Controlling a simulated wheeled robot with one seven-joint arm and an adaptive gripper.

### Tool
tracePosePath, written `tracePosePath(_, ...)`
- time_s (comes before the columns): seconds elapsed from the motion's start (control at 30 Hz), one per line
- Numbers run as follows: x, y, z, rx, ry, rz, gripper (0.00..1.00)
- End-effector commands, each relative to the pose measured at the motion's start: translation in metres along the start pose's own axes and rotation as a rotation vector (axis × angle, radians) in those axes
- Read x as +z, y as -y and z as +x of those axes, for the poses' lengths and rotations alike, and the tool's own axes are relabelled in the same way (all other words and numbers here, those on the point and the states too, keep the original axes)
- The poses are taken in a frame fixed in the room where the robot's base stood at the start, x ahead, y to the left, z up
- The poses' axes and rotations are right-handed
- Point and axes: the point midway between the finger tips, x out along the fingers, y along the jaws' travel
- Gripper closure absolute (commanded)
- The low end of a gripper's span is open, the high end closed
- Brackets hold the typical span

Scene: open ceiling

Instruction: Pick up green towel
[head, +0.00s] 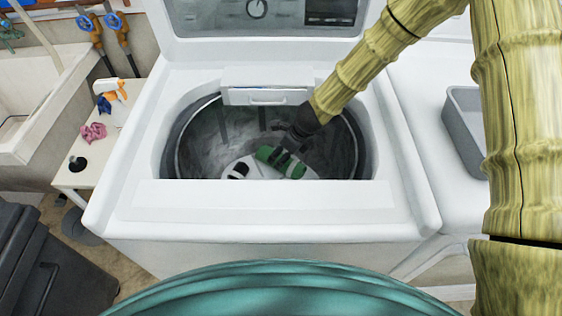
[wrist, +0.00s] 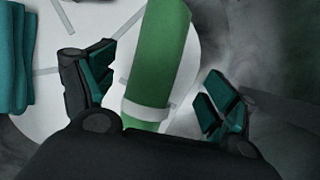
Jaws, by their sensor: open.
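The green towel (head: 265,153) looks rolled up and lies inside the open washer's drum, on the white disc at its bottom. In the wrist view the green towel (wrist: 160,55) has a white band near its lower end. My gripper (head: 286,158) reaches down into the drum at the towel and hides part of it. In the wrist view my gripper (wrist: 155,76) is open, with one finger on each side of the towel. Gaps show between the towel and both fingers.
A teal cloth (wrist: 16,60) lies left of the towel in the wrist view. The drum wall (head: 205,140) and the washer's white rim (head: 270,194) surround my gripper. A grey bin (head: 466,125) stands on the machine to the right. A side table (head: 105,150) holds small items at left.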

Motion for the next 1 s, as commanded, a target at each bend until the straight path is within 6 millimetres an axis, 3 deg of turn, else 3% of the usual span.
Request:
tracePosePath(0.5, -0.010, -0.003, 0.046, 0.001, -0.001, 0.000, 0.14)
tracePosePath(0.83, -0.010, -0.003, 0.050, 0.000, 0.000, 0.000, 0.14)
tracePosePath(0.87, -0.010, -0.003, 0.050, 0.001, 0.000, 0.000, 0.16)
tracePosePath(1.0, -0.010, -0.003, 0.050, 0.001, 0.000, 0.000, 0.41)
